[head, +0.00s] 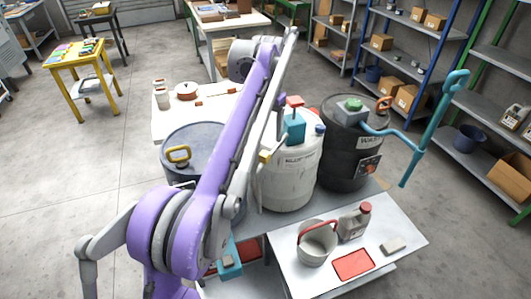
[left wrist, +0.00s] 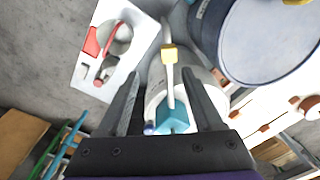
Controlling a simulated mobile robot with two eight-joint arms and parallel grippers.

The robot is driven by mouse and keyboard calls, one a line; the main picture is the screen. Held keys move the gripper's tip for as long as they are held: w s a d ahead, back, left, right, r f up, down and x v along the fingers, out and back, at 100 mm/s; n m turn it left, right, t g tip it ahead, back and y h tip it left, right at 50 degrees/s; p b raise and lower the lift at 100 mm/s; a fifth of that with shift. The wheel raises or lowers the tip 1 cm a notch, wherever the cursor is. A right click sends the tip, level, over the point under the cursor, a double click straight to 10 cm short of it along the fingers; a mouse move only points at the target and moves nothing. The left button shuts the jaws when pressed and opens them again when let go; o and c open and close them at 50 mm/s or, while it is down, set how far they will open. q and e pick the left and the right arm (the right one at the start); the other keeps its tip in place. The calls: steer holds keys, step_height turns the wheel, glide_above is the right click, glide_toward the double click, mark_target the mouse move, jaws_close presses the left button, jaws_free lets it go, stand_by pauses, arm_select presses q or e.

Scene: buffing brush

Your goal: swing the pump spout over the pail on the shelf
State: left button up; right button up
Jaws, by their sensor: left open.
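A white drum (head: 287,180) carries a teal pump (head: 294,127) with a red top. Its spout has a yellow collar (head: 265,156) and points toward the front left, away from the pail. The grey pail (head: 316,246) with a red handle stands on the low shelf (head: 290,275) in front; it also shows in the left wrist view (left wrist: 120,42). My left gripper (left wrist: 163,78) is open above the drum, its fingers on either side of the spout in that view. Whether they touch it I cannot tell. In the head view my arm largely hides the gripper. My right gripper is not seen.
A grey jug (head: 354,223), a red tray (head: 353,264) and a grey block (head: 391,246) share the shelf. Open floor lies left.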

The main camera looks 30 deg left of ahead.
mark_target(265, 153)
arm_select(q)
steer(key=f, duration=0.3)
steer(key=a+f+b, duration=0.1)
steer(key=f, duration=0.6)
steer(key=shift+w+a+f+b, duration=0.35)
steer(key=shift+w+a+b, duration=0.05)
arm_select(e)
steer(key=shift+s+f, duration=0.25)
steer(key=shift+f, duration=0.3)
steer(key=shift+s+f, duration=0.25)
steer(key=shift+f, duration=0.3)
arm_select(q)
jaws_close()
